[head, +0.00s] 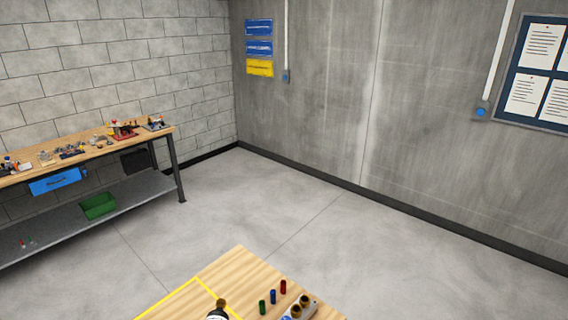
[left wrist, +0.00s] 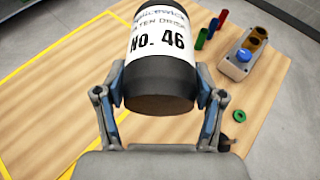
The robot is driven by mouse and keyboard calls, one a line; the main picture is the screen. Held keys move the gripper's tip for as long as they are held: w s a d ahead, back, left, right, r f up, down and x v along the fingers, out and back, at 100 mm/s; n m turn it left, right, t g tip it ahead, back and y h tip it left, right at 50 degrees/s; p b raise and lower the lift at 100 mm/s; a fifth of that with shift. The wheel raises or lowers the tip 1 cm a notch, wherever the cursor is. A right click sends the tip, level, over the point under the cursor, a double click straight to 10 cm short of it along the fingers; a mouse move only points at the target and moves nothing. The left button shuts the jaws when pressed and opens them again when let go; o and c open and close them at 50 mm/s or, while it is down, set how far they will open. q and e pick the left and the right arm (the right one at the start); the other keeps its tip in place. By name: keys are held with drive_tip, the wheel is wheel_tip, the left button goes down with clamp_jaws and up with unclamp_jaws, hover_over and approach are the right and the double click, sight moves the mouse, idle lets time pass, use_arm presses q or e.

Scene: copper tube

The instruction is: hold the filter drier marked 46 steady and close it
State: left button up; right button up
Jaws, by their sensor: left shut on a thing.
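The filter drier (left wrist: 160,70), a black cylinder with a white label reading "No. 46", fills the top middle of the left wrist view. My left gripper (left wrist: 158,103) is shut on it, one finger on each side. In the head view only the upper part of the drier (head: 216,314) shows at the bottom edge, with a dark brassy end piece (head: 221,303) on top. The left gripper is out of the head view. My right gripper is in neither view.
The wooden table (head: 237,265) has a yellow outline (head: 178,295). Right of the drier are green (left wrist: 201,39), blue (left wrist: 213,27) and red (left wrist: 223,17) cylinders, a grey block (left wrist: 237,66) with a blue button and brassy sockets, and a green ring (left wrist: 238,115). A workbench (head: 90,150) stands far left.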

use_arm(q)
drive_tip(key=shift+r, duration=0.15)
drive_tip(key=s+d+r+m+g+h, duration=0.1)
drive_tip(key=d+m+g+h, duration=0.2)
drive_tip(key=d+m+h, duration=0.5)
drive_tip(key=d, duration=0.6)
drive_tip(key=shift+s+d+h, duration=0.25)
drive_tip(key=shift+d+h, duration=0.15)
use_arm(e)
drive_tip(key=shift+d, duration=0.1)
use_arm(q)
clamp_jaws()
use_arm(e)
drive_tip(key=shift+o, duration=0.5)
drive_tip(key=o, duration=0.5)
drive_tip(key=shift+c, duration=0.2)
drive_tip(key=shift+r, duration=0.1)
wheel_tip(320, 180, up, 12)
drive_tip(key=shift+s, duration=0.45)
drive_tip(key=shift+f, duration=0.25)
